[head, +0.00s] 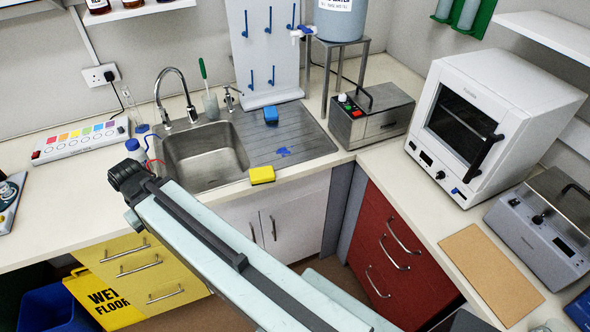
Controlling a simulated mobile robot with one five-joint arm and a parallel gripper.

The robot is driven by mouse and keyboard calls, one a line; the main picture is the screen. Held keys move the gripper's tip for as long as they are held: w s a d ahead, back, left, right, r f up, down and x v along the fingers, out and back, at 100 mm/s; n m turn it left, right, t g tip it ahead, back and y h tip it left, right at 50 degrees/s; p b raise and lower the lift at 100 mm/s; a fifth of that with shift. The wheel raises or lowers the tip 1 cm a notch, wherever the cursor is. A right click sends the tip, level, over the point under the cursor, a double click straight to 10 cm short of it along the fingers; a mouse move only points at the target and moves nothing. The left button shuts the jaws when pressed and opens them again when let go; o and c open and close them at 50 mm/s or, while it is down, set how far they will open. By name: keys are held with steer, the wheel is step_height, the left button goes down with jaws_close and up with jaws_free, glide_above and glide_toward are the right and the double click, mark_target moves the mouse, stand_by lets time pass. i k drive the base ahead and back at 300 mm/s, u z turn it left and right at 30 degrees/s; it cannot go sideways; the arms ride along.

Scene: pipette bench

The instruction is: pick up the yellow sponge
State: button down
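The yellow sponge (262,174) lies flat on the counter's front edge, just right of the sink basin and below the drainboard. It is fully visible and nothing touches it from above. My arm crosses the picture from the bottom right up to a dark joint left of the sink, passing left of and below the sponge. My gripper's fingers do not show in this view.
A metal water bath (371,115) and a white oven (490,125) stand to the right.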

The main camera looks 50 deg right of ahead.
mark_target(261, 175)
steer(key=z, duration=2)
steer(key=k, duration=1.55)
steer(key=u, duration=1.2)
steer(key=i, duration=1.5)
steer(key=z, duration=0.05)
